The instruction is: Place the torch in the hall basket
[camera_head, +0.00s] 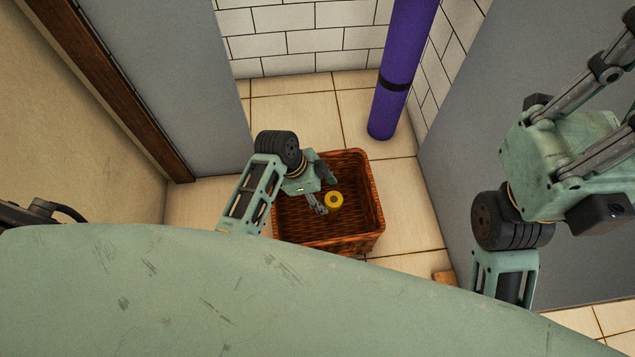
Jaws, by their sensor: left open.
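The hall basket (377,205) is a brown wicker basket with an open top, standing on the tiled floor in the middle of the view. A yellow round-ended thing with a pale centre, which looks like the torch (335,202) seen nearly end-on, is within the basket's outline. Whether it rests on the bottom cannot be told. My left gripper (324,190) is open over the basket, its fingers right beside the torch; contact is unclear. My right gripper (612,100) is at the right edge, far from the basket, with its fingertips cut off by the frame.
A purple rolled tube (400,65) with a dark band stands behind the basket, near the white tiled wall (300,40). Grey panels (190,80) flank the space on both sides. A small orange-brown block (444,277) lies on the floor at right. Floor left of the basket is bare.

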